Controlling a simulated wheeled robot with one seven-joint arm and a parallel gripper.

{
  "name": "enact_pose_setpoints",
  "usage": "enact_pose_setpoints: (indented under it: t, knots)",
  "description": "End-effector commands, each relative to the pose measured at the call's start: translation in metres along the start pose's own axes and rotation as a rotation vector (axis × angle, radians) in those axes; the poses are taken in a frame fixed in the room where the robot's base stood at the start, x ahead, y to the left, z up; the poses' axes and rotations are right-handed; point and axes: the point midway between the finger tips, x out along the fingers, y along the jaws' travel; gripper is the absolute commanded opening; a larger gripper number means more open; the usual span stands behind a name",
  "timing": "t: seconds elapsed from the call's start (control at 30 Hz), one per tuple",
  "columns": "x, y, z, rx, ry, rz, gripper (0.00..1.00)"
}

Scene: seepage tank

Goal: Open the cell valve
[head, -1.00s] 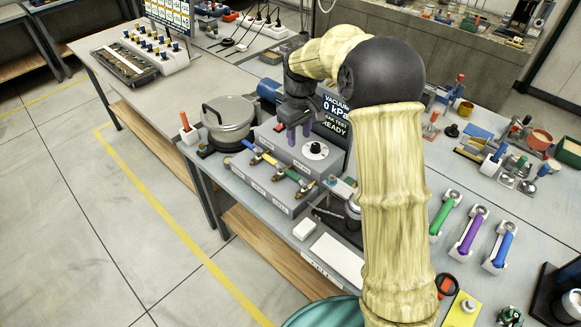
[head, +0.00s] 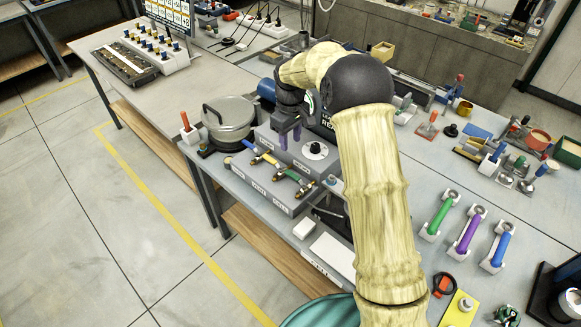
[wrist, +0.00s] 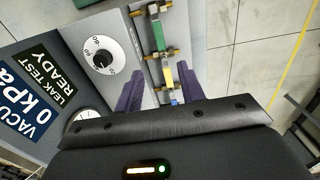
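A grey valve box (head: 283,200) has a row of brass valves along its front, with labels too small to read, so I cannot tell which is the cell valve. A blue handle (head: 249,145), a yellow handle (head: 265,158) and a green handle (head: 292,175) show. In the wrist view, the yellow handle (wrist: 168,76) and blue handle (wrist: 190,84) lie between my fingers in the picture; the green handle (wrist: 154,12) is at the top. My gripper (head: 289,138) is open and empty, its purple fingers apart, above the box near the yellow handle. I see no contact.
A dial (head: 315,151) stands on the box top. A display (wrist: 30,98) reads 0 kPa, leak test ready; my arm mostly covers it in the head view. A lidded pot (head: 229,119) stands left of the box. The floor in front is clear.

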Motion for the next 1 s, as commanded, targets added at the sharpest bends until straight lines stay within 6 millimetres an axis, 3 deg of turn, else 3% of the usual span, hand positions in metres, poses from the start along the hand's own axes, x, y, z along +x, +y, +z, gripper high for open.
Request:
enact_pose_setpoints:
  t: [0.6, 0.8, 1.0]
  knots:
    - [0.108, -0.001, 0.001, 0.001, -0.004, -0.002, 0.39]
    - [0.129, 0.000, 0.001, 0.001, -0.001, -0.001, 0.39]
    - [0.132, 0.000, 0.000, 0.001, 0.000, 0.000, 0.39]
